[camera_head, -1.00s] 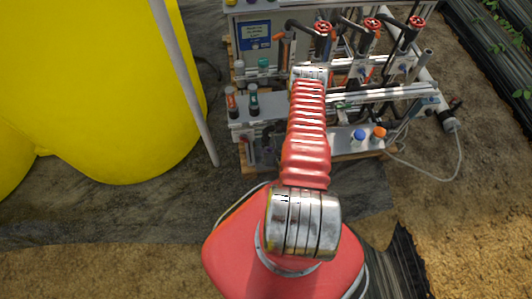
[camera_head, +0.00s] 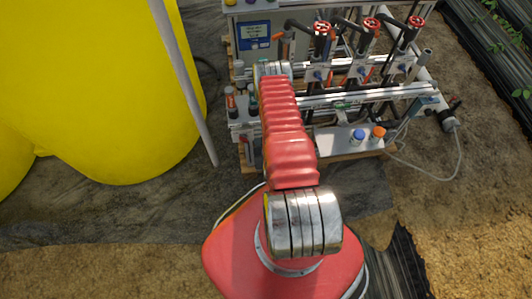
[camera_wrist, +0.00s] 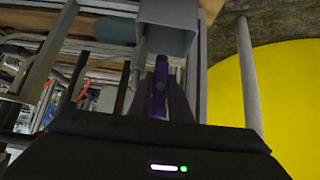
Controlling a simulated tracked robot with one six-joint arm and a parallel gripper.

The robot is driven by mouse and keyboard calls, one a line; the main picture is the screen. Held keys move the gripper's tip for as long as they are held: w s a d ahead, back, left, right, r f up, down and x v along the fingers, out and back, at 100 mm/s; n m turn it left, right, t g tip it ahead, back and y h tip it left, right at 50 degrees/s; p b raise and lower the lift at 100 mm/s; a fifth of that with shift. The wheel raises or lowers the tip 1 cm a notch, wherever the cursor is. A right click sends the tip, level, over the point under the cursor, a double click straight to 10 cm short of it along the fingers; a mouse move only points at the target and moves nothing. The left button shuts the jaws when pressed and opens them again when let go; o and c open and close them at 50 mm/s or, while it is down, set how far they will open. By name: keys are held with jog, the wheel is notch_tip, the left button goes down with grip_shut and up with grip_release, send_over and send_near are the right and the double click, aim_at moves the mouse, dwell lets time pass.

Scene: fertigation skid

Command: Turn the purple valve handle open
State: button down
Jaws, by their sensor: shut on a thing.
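In the wrist view the purple valve handle (camera_wrist: 160,76) is a narrow purple bar seen between the dark fingers of my gripper (camera_wrist: 159,98). The gripper is shut on it. The fingers and the dark gripper body hide much of the handle, and its exact angle is hard to read. A grey box-shaped part (camera_wrist: 168,28) sits just beyond the handle. In the head view my arm reaches to the left side of the skid (camera_head: 350,98), and it hides both the gripper and the purple handle.
Red-topped valves (camera_head: 371,25) stand at the back of the skid. Blue (camera_head: 358,136) and orange (camera_head: 378,132) caps sit at its front right. A large yellow tank (camera_head: 90,90) and a grey pole (camera_head: 183,80) stand close on the left.

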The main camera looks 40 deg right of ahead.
jog(key=shift+w, duration=0.15)
jog(key=c, duration=1.7)
grip_release()
jog(key=v, duration=1.4)
jog(key=shift+f, duration=0.1)
